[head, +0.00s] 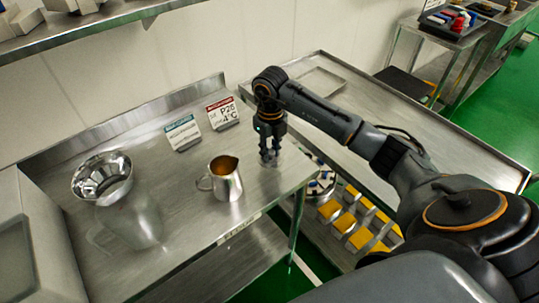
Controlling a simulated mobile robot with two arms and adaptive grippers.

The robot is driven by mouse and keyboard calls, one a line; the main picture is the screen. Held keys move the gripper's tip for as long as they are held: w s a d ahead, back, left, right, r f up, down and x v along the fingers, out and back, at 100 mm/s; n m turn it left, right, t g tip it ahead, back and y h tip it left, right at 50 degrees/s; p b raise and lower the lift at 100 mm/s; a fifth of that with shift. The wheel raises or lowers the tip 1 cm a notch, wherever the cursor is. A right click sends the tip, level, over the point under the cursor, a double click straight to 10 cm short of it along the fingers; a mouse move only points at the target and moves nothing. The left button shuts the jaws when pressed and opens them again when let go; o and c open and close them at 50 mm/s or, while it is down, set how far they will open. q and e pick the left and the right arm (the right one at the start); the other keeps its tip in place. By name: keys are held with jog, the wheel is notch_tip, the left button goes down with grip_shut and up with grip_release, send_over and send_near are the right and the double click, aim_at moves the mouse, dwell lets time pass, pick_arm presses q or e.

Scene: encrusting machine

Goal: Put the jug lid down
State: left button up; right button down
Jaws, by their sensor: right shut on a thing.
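A small steel jug (227,183) with a handle on its left stands upright on the steel table. Its top is open and shows a brownish inside. My right gripper (269,152) points down at the table just right of the jug, apart from it. It is shut on a small metallic thing, apparently the jug lid (268,160), at or very near the table top. The fingers hide much of the lid, so I cannot tell whether it touches the table. My left gripper is not in view.
Two small sign cards (183,133) (222,113) stand behind the jug. The table's front edge is close to the gripper. Yellow blocks (344,223) lie on a lower shelf at the right.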

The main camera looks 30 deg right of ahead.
jog(key=f, duration=0.1)
jog(key=f+p, duration=0.1)
jog(key=f, duration=0.1)
jog(key=shift+w+p, duration=0.25)
jog(key=shift+p, duration=0.05)
jog(key=shift+f, duration=0.35)
jog(key=shift+f, duration=0.15)
jog(key=c, duration=1.1)
grip_release()
jog(key=shift+c, duration=0.2)
